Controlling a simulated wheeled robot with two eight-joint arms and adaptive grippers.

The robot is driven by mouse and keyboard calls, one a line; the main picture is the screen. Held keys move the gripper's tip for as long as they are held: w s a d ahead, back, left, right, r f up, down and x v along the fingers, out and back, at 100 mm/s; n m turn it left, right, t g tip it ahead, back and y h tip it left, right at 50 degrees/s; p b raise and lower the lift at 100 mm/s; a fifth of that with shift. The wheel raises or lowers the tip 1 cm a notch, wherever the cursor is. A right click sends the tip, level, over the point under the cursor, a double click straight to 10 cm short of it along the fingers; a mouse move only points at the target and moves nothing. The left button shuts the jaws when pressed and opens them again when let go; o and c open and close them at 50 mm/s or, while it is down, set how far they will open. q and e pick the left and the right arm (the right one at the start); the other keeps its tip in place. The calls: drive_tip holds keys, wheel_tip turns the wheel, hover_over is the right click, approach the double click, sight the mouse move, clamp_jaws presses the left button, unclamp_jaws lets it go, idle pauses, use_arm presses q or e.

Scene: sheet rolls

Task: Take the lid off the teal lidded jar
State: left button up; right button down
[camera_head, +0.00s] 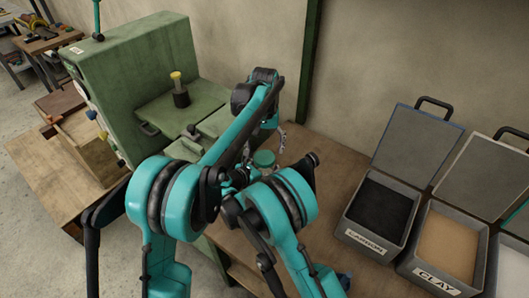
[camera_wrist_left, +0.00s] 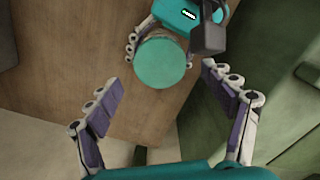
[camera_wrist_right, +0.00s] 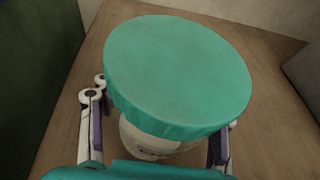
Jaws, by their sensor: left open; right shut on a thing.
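The teal lidded jar stands upright on the wooden bench, and its round teal lid (camera_head: 264,158) shows among my arms in the head view. In the right wrist view the lid (camera_wrist_right: 178,70) sits on the pale jar body (camera_wrist_right: 150,145), whose label is mostly hidden. My right gripper (camera_wrist_right: 164,118) is shut on the jar body, one finger on each side below the lid. My left gripper (camera_wrist_left: 161,76) is open and empty above the jar, its fingers apart with the lid (camera_wrist_left: 160,62) between and beyond their tips.
A green machine (camera_head: 130,80) stands to the left of the jar. Open grey bins with dark (camera_head: 383,212) and tan (camera_head: 447,240) contents stand at the right, lids up. Bare wooden bench (camera_head: 325,180) lies between the jar and the bins. A wall is behind.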

sight(264, 157)
use_arm(q)
drive_tip(key=shift+r, duration=0.55)
drive_tip(key=shift+c, duration=0.5)
drive_tip(key=m, duration=0.2)
drive_tip(key=r+m, duration=0.1)
drive_tip(key=m, duration=0.4)
drive_tip(key=shift+r, duration=0.25)
drive_tip(key=m, duration=0.4)
drive_tip(key=shift+r, duration=0.4)
drive_tip(key=m, duration=0.3)
drive_tip(key=shift+r+m, duration=0.3)
drive_tip(key=shift+m, duration=0.1)
drive_tip(key=shift+f+m, duration=0.3)
drive_tip(key=shift+f, duration=0.1)
wheel_tip(264, 157, down, 7)
drive_tip(key=shift+f, duration=0.1)
